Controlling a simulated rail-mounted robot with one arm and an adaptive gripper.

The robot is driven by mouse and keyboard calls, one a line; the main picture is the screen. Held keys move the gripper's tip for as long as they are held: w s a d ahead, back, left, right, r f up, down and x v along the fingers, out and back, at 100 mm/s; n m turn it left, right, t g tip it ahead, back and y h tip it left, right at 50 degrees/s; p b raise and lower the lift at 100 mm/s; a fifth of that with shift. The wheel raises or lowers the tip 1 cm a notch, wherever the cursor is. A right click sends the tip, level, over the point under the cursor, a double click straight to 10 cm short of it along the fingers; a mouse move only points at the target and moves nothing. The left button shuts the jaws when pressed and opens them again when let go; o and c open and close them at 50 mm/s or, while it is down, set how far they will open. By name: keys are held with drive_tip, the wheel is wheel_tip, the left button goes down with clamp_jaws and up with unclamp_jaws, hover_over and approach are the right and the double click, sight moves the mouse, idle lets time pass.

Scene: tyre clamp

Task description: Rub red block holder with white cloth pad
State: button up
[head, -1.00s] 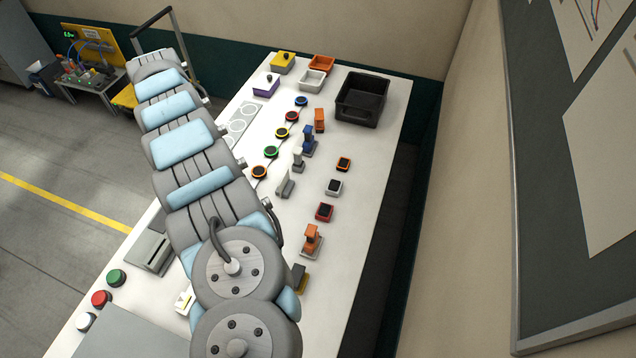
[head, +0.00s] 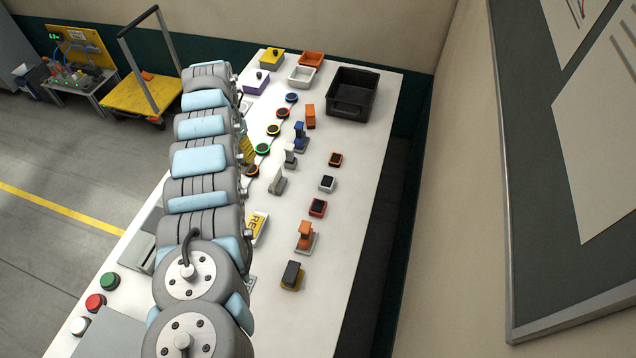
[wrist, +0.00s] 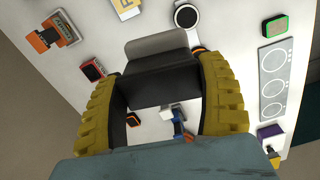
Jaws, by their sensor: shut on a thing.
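The red block holder (head: 318,208) is a small red-rimmed square with a dark centre on the table, between the white-rimmed holder and an orange-handled tool. It also shows left of my gripper in the wrist view (wrist: 93,70). My gripper (wrist: 163,72) has yellow ribbed fingers and is shut on a wide piece (wrist: 158,88) with a light grey upper band and a dark face. Its underside is hidden, so I cannot tell whether it is the white cloth pad. In the head view my gripper (head: 247,150) is partly hidden by my arm, left of the tools and apart from the red holder.
An orange-handled tool (head: 305,235), a dark block on yellow (head: 291,275), a grey tool (head: 278,180) and a blue tool (head: 300,135) stand on the table. White-rimmed (head: 327,183) and orange-rimmed holders (head: 336,159) are near the red one. A black bin (head: 352,92) stands far right.

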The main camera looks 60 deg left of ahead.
drive_tip(key=shift+w+d+f, duration=0.2)
drive_tip(key=shift+f, duration=0.1)
drive_tip(key=shift+w+d+f+m, duration=0.2)
drive_tip(key=shift+w+m, duration=0.1)
drive_tip(key=shift+w, duration=0.25)
drive_tip(key=shift+w, duration=0.2)
drive_tip(key=shift+w+d+f, duration=0.15)
drive_tip(key=shift+w+d, duration=0.05)
drive_tip(key=shift+w, duration=0.05)
drive_tip(key=shift+w+f+m, duration=0.3)
drive_tip(key=shift+w, duration=0.05)
idle(0.4)
drive_tip(key=shift+w+d+f, duration=0.35)
drive_tip(key=shift+w+d, duration=0.05)
drive_tip(key=shift+w, duration=0.05)
idle(0.3)
